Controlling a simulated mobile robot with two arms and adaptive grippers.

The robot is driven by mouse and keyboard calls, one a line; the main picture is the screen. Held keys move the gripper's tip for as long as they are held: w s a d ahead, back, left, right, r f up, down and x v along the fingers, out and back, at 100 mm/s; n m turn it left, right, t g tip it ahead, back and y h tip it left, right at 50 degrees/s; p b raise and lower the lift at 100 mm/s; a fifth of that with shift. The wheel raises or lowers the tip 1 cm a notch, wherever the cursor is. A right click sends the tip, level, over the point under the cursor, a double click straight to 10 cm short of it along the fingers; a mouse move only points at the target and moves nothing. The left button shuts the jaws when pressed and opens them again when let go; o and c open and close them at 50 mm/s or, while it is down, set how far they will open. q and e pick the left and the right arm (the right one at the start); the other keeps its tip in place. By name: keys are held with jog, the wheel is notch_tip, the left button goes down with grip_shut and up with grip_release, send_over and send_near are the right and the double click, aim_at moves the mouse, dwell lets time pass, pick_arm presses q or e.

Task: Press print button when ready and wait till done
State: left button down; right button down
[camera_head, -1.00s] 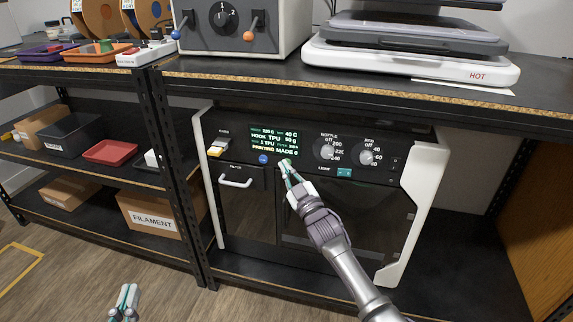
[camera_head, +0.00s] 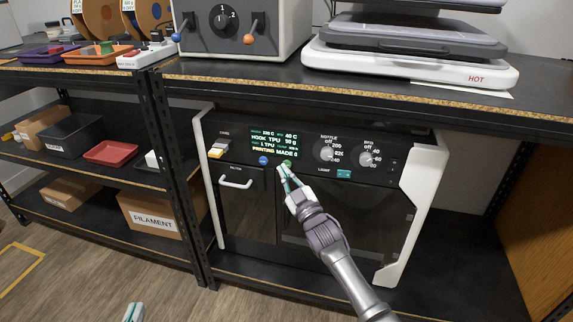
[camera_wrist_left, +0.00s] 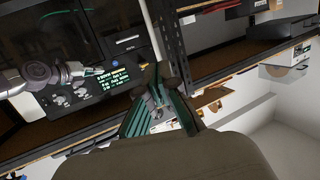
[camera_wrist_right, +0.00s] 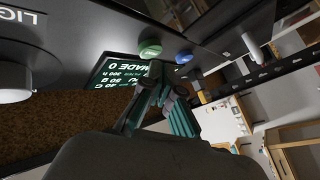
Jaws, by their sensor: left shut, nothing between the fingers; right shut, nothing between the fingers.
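The printer (camera_head: 310,210) sits on the shelf under the bench. Its screen (camera_head: 275,142) reads "HOOK TPU", "PRINTING" and "MADE 0". Below the screen are a blue button (camera_head: 263,160) and a green button (camera_head: 287,163). In the right wrist view the green button (camera_wrist_right: 150,49) stands clear of the fingers. My right gripper (camera_head: 283,173) is shut and empty, its tips just below the green button; it also shows in the right wrist view (camera_wrist_right: 160,82). My left gripper (camera_head: 135,309) is shut and empty, low at the picture's bottom edge.
Nozzle (camera_head: 327,153) and bed (camera_head: 367,159) knobs and a light switch (camera_head: 344,174) are right of the buttons. A yellow-white switch (camera_head: 216,149) is at the left. The bench edge (camera_head: 330,89) overhangs the printer.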

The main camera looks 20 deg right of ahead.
pick_arm(q)
jog(key=shift+s+a+f+g, duration=0.15)
jog(key=shift+f+g, duration=0.25)
jog(key=shift+f, duration=0.1)
pick_arm(e)
jog(key=shift+s, duration=0.15)
jog(key=shift+a, duration=0.1)
